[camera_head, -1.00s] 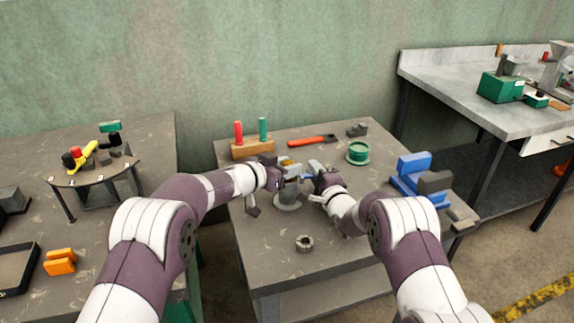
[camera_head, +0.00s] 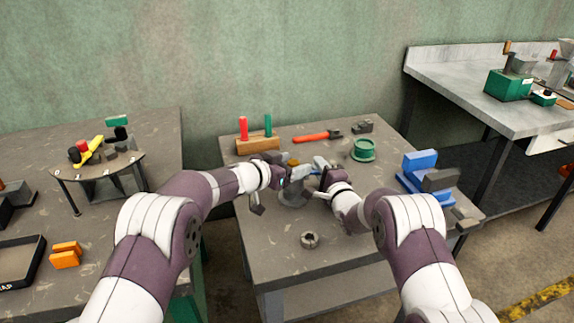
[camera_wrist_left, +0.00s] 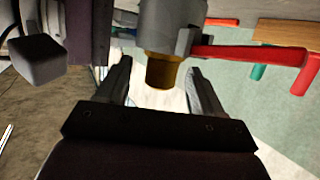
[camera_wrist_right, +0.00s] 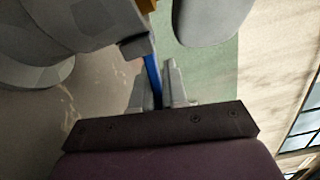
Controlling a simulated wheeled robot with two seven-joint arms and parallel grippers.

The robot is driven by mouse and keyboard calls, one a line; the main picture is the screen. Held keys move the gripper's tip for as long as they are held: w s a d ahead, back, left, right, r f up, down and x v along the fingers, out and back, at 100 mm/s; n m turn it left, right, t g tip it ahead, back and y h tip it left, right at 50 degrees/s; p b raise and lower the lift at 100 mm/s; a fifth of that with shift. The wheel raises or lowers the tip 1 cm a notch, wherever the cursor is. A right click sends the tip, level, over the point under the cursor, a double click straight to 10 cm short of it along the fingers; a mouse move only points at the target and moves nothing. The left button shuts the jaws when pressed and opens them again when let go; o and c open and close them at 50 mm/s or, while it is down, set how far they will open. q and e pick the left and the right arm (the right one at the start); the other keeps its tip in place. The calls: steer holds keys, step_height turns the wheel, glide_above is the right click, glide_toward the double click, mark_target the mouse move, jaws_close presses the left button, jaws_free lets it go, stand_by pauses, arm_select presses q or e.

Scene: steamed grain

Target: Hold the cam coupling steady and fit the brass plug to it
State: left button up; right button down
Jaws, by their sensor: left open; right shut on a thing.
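The grey cam coupling (camera_head: 293,192) stands on the table in the head view, between my two hands. The brass plug (camera_wrist_left: 163,72) sits at the coupling's mouth in the left wrist view, its outer end showing; how deep it sits is unclear. My left gripper (camera_wrist_left: 160,78) is open, one finger on each side of the plug, with visible gaps. A red lever-like bar (camera_wrist_left: 250,54) runs beside the grey coupling body (camera_wrist_left: 162,25). My right gripper (camera_wrist_right: 154,82) is shut on a blue lever at the coupling (camera_wrist_right: 85,25). The fingertips are small in the head view.
A wooden block (camera_head: 257,145) with red and green handles and a red-handled tool (camera_head: 315,136) lie behind. A green ring part (camera_head: 363,150) and blue fixture (camera_head: 420,178) are to the right. A grey ring (camera_head: 310,240) lies in front, with bare table around it.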

arm_select(q)
steer(key=v, duration=1.2)
arm_select(e)
steer(key=c, duration=1.1)
jaws_free()
